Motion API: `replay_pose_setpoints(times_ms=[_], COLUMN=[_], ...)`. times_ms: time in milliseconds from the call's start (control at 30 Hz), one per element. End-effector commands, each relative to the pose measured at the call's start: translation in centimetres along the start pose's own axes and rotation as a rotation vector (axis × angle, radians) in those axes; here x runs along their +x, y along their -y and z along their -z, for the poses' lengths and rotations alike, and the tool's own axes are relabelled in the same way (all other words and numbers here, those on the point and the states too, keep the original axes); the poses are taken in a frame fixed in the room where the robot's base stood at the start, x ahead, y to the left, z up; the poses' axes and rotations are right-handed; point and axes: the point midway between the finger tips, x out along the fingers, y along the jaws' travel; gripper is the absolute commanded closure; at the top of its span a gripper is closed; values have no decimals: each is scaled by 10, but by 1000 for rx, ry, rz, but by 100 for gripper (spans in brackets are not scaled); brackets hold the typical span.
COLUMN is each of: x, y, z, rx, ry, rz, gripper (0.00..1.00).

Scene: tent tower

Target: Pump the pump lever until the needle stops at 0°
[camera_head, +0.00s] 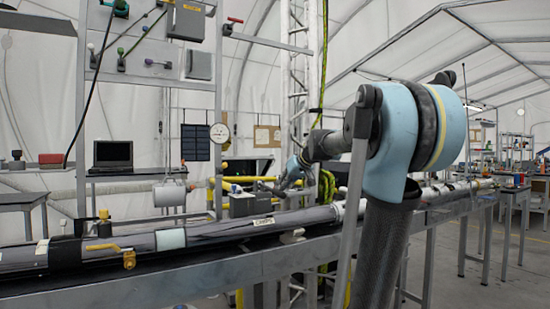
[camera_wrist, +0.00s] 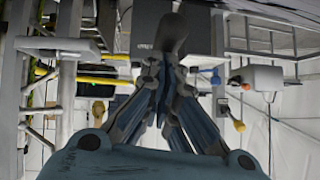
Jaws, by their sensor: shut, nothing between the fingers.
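A round white gauge (camera_head: 220,133) hangs on a post in the head view. Its needle is too small to read. Yellow bars (camera_head: 250,179) run above a dark grey box (camera_head: 242,205) on the bench; I cannot tell which part is the pump lever. My gripper (camera_head: 287,181) is near the right of these bars in the head view, small and partly hard to make out. In the wrist view my gripper (camera_wrist: 170,45) is shut with no object visible in it. Yellow bars (camera_wrist: 105,78) also show left of the fingers there. I cannot tell whether it touches anything.
A long grey pipe (camera_head: 225,228) with a yellow-handled valve (camera_head: 110,247) lies along the bench front. A metal rack post (camera_head: 80,120) rises at the left. My arm hides part of the right side.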

Motion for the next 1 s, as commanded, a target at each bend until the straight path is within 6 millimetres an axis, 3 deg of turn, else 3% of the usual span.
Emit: replay_pose_setpoints(times_ms=[267,467,800,1000], x=[-3,-22,-87,-114], y=[1,6,6,6], z=[4,24,29,30], rx=[-2,-4,-3,-4], ry=[1,2,3,3], rz=[0,5,4,5], gripper=[100,100,100,100])
